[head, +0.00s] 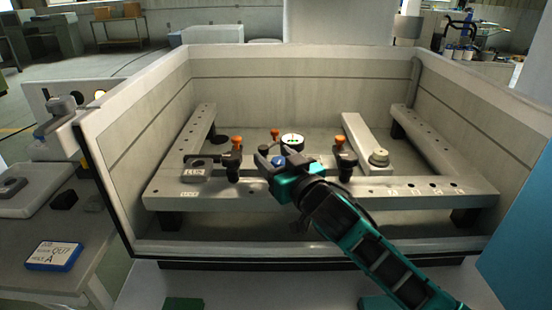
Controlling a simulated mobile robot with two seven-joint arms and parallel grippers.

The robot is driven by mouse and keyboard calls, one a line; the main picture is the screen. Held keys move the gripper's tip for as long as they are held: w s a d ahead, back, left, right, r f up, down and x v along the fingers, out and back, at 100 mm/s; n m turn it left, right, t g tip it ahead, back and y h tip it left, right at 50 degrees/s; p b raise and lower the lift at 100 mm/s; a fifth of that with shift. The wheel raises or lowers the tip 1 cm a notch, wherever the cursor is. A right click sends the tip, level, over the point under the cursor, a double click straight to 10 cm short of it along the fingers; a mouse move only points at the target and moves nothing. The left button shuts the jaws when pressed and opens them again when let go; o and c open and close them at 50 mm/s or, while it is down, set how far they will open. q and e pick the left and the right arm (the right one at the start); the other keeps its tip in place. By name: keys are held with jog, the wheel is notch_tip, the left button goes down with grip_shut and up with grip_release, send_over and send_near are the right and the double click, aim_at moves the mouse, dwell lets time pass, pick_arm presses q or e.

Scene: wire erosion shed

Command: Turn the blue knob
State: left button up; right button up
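The blue knob (278,160) is a small round blue cap on the front rail of the work frame inside the tank. My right gripper (277,157), teal and black, reaches in from the lower right. Its tip is right at the knob, with dark finger parts close beside it. The gripper hides the knob's lower part and the rail behind it. I cannot tell whether the fingers touch the knob or how far apart they are. My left gripper is not in view.
Clamps with orange knobs (236,142) and a white dial gauge (292,141) stand close around the gripper. The tank's front wall (330,247) runs below my arm. A bench with a blue-edged sign (54,256) is at left. The tank's right floor is mostly clear.

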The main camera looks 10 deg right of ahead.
jog(key=shift+o, duration=0.7)
jog(key=shift+s, duration=0.25)
jog(key=v, duration=1.2)
jog(key=shift+s, duration=0.2)
jog(key=shift+d, duration=0.1)
jog(key=shift+s, duration=0.1)
